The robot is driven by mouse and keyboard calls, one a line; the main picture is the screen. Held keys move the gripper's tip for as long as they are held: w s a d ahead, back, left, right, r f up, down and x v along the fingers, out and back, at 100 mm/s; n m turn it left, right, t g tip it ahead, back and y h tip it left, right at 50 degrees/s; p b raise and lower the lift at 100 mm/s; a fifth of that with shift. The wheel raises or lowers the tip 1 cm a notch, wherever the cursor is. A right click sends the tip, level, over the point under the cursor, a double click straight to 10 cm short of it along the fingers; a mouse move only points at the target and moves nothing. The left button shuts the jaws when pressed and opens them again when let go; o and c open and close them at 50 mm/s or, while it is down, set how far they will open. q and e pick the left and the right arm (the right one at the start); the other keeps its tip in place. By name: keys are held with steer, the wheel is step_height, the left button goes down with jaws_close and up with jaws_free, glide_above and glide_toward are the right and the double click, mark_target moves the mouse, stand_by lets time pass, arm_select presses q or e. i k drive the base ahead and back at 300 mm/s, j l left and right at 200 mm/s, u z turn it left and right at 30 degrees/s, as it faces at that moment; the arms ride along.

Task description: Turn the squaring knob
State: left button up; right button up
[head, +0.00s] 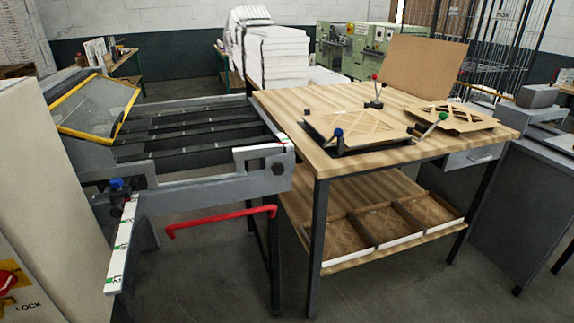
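A flat tan filter piece (350,122) with a lattice pattern lies on the fixture. Another blue knob (116,183) is on the grey machine at the left. I cannot tell which is the squaring knob. Neither gripper is in view.
The grey slatted machine (215,184) stands left of the wooden table (290,112), with a red bar (222,220) below its front. A second lattice piece (455,118) and an upright brown board (420,68) are on the table. Trays (368,246) fill the lower shelf's front. Floor in front is clear.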

mark_target(277, 167)
steer(key=i+l, duration=0.2)
steer(key=l, duration=0.15)
steer(key=i+l+u, duration=0.15)
steer(key=l, duration=0.2)
steer(key=i+l, duration=0.25)
steer(key=l, duration=0.15)
steer(key=u, duration=0.05)
